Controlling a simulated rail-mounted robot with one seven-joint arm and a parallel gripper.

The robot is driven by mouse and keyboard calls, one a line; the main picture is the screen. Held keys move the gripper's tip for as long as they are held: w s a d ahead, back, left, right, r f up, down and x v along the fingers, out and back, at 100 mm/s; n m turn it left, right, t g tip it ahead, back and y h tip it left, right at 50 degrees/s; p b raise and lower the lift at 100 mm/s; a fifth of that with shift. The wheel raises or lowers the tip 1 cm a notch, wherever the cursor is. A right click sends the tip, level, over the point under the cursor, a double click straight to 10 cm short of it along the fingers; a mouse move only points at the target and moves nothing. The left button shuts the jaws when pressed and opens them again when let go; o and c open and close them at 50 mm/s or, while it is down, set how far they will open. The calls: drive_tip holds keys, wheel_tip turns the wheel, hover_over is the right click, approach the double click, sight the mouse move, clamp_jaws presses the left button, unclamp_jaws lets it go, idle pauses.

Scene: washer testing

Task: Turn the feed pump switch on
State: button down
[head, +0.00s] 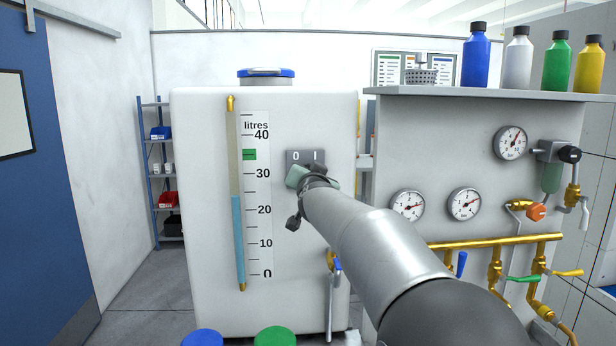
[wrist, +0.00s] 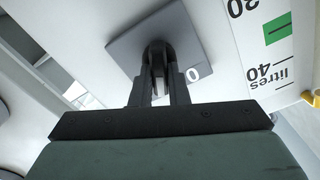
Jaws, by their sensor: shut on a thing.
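The feed pump switch has a grey plate (head: 306,155) on the front of the white tank (head: 205,215), right of the litre scale. My gripper (wrist: 158,82) is shut on the dark switch knob (wrist: 157,58), in front of the plate. My arm and gripper hide the knob in the head view. I cannot tell which mark the knob points to.
The litre scale (head: 258,200) and sight tube (head: 237,220) are left of my gripper. A gauge panel (head: 400,150) with gauges and brass pipework stands at the right, with several bottles on top. A blue door (head: 40,200) is at far left.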

drive_tip(key=shift+m, duration=0.5)
drive_tip(key=c, duration=1.4)
unclamp_jaws()
drive_tip(key=shift+s, duration=0.1)
drive_tip(key=s+d+b, duration=0.1)
drive_tip(key=s+d, duration=0.2)
drive_tip(key=s, duration=1.4)
